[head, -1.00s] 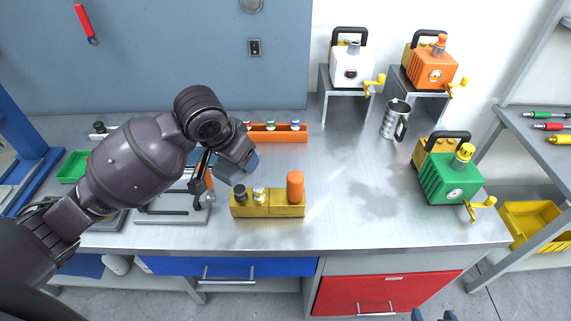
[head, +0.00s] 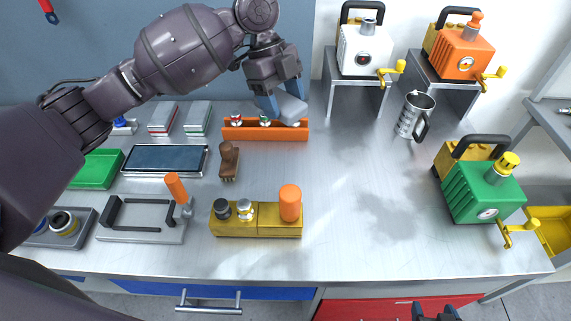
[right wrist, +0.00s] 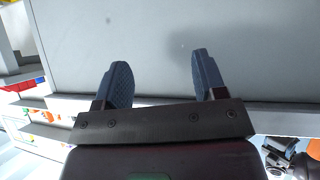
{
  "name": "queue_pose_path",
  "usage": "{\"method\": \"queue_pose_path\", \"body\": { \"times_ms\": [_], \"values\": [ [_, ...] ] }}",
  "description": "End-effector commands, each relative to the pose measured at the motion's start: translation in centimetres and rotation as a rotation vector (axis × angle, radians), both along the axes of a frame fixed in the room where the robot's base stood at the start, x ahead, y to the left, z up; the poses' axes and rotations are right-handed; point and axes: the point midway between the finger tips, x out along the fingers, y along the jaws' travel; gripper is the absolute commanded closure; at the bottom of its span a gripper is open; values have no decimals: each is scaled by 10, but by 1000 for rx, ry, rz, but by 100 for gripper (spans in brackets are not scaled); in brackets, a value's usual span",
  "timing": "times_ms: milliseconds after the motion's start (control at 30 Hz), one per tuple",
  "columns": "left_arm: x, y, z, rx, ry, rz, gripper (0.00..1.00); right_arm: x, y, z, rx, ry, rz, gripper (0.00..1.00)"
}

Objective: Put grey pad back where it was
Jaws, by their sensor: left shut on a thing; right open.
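My left gripper (head: 283,97) is shut on a small light grey pad (head: 293,109), partly hidden by the fingers. It holds the pad at the right end of the orange rack (head: 258,134), in front of the blue back wall. Whether the pad touches the rack is unclear. My right gripper (right wrist: 158,82) is open and empty in the right wrist view, its two blue fingers apart over a plain grey surface. Only its tips show at the bottom edge of the head view (head: 436,312).
A yellow block (head: 255,229) with knobs stands in front of the rack, and a brown brush (head: 229,162) lies nearer the left. Crank machines, including a green one (head: 482,192), and a metal mug (head: 413,115) stand at right. The table centre is clear.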

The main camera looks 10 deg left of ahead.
Motion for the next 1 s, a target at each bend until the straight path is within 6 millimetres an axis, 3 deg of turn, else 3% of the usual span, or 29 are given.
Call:
{"method": "queue_pose_path", "body": {
  "times_ms": [167, 700, 1000],
  "values": [
    [1, -2, -8, 0, 2, -47, 61, -3, 0, -4, 0, 7, -1, 35],
    [0, -2, -120, 0, 3, -46, 61, -7, 0, -19, -1, 24, 0, 35],
    [1, -2, -143, -1, -1, -46, 61, 4, 2, -13, 0, 2, 6, 35]
  ]
}}
